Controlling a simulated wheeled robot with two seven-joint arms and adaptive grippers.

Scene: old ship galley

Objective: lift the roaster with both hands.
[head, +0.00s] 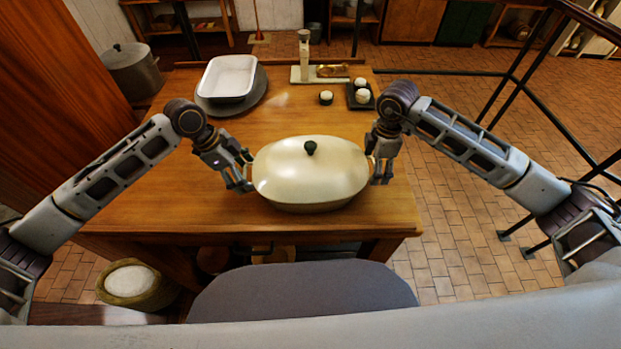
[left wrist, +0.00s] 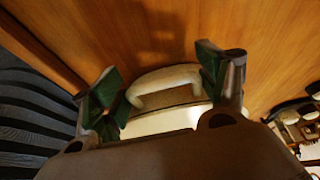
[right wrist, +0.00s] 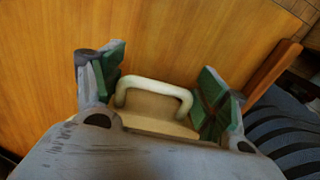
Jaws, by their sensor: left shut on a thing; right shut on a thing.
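The roaster (head: 300,178) is a cream oval pan with its lid on and a dark knob on top. It sits level near the front edge of the wooden table; I cannot tell if there is a gap under it. My left gripper (head: 241,180) is at its left end, shut on the left handle, a pale loop seen in the left wrist view (left wrist: 165,76). My right gripper (head: 382,174) is at its right end, shut on the right handle, which shows between the fingers in the right wrist view (right wrist: 155,87).
The table (head: 160,200) is clear around the roaster. Behind stand a white tray (head: 228,75) on a grey plate, a scale (head: 304,72) and a small dark tray (head: 352,98) with pale round items. A grey pot (head: 130,70) stands at the back left; dark railing is at right.

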